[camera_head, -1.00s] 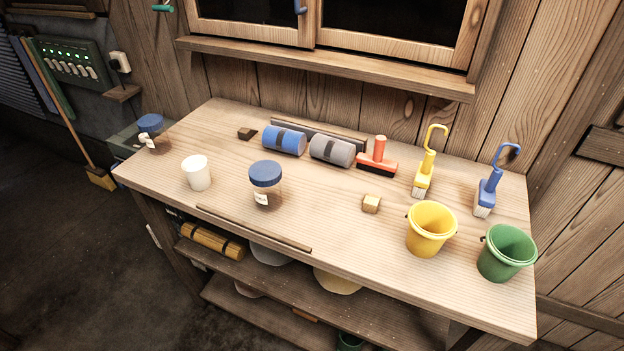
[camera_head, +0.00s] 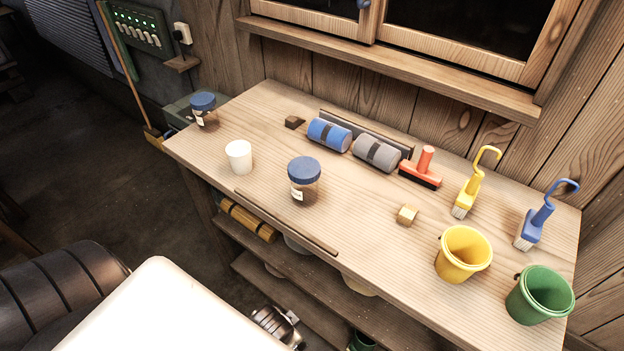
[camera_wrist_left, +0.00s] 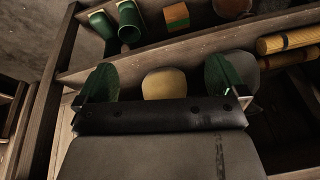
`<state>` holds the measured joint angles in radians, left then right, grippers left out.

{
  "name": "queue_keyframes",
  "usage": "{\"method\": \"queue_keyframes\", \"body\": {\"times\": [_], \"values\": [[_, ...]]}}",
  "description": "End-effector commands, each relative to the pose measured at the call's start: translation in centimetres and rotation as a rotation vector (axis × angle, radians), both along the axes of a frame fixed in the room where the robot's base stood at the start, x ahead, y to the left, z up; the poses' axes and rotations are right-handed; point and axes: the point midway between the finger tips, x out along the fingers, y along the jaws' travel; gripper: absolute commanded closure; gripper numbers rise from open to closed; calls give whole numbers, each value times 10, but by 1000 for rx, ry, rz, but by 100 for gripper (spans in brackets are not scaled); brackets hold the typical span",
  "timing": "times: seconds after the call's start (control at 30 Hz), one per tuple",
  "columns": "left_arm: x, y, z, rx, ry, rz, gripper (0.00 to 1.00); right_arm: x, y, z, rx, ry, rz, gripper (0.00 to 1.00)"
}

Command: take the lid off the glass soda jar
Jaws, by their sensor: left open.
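Two glass jars with blue lids stand upright on the workbench (camera_head: 375,235) in the head view. One jar (camera_head: 304,193) is near the front middle, with a small pale label and its blue lid (camera_head: 304,169) on. The other jar (camera_head: 206,118) is at the far left corner, with its blue lid (camera_head: 202,101) on. I cannot read the labels, so I cannot tell which holds soda. My left gripper (camera_wrist_left: 162,80) is open and empty in the left wrist view, facing the shelves under the bench, away from both jars. My right gripper is not in view.
A white cup (camera_head: 239,157) stands between the jars. Yellow (camera_head: 463,255) and green (camera_head: 540,295) buckets stand at the right.

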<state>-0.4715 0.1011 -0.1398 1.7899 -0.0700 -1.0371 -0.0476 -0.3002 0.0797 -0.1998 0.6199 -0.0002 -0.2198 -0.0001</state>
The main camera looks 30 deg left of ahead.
Motion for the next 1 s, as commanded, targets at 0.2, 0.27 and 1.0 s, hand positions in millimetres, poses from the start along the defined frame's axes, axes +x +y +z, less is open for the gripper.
{"method": "queue_keyframes", "body": {"times": [0.2,0.27,1.0], "values": [[43,44,127,298,-210,-130,0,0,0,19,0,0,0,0],[54,60,150,430,-263,-187,0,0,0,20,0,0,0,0],[158,91,240,2208,67,-1585,0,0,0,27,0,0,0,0]]}}
